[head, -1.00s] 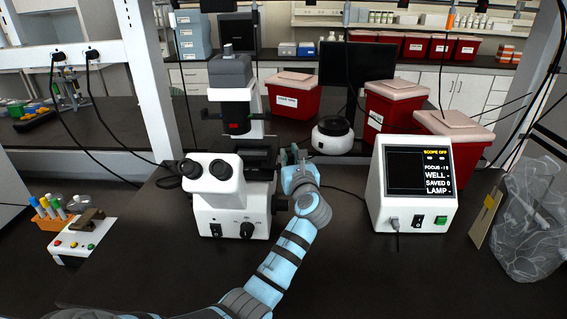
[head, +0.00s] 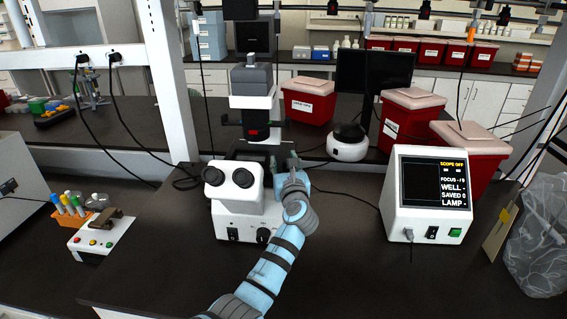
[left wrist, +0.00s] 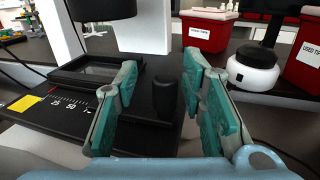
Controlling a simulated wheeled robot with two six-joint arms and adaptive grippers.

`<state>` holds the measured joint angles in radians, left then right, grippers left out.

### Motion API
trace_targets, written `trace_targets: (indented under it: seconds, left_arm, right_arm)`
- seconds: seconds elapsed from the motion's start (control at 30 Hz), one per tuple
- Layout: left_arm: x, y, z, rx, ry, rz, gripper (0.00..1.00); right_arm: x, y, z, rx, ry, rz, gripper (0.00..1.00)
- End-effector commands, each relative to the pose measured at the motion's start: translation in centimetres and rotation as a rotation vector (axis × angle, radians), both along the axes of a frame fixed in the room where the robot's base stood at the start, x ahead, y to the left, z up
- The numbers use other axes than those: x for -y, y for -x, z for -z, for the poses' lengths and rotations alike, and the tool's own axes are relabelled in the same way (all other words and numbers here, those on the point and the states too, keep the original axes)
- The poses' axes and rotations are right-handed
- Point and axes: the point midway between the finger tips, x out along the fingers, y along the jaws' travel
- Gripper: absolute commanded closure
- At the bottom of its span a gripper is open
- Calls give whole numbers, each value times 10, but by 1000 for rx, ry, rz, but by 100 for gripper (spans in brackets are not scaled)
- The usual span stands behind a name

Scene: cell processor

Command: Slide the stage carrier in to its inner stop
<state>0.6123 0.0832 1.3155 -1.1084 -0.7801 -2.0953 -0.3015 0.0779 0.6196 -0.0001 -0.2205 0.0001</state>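The stage of the white microscope (head: 240,212) shows close up in the left wrist view. A black rectangular frame with a pale window, which looks like the stage carrier (left wrist: 72,82), lies on the dark stage plate. The plate has a white scale marked 25 and 50 (left wrist: 72,102) and a yellow label (left wrist: 24,103). A black upright knob (left wrist: 164,98) stands between the fingers of my left gripper (left wrist: 160,72), with gaps on both sides. This gripper (head: 286,168) is open at the microscope's right side; its fingertips are hard to make out in the head view. My right gripper is not in view.
A white control box (head: 428,222) with a screen reading SCOPE OFF stands to the right. A round white device (head: 347,150) and red bins (head: 308,104) stand behind. A tube rack (head: 76,222) is at left.

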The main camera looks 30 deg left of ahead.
Motion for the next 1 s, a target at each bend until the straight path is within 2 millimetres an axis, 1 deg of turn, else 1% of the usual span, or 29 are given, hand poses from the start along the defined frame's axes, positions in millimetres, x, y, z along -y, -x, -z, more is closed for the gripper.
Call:
trace_targets:
  seconds: [0.07,0.17,0.27,0.4,0.5,0.6,0.73,1.0]
  left_arm:
    - [1,1,0,1,1,1,63]
    - [8,8,1,1,1,2,63]
    - [22,25,1,1,3,1,63]
    - [50,55,2,0,5,1,63]
    - [65,74,1,0,4,0,63]
    - [75,85,1,-2,3,-2,63]
    - [79,90,1,-1,1,-3,63]
    - [78,90,0,-1,0,-3,63]
  right_arm:
    - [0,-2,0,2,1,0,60]
    - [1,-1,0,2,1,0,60]
    - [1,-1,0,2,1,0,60]
    - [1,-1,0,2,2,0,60]
    - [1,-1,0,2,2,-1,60]
    - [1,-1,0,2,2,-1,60]
    - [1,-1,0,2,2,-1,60]
    - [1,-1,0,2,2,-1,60]
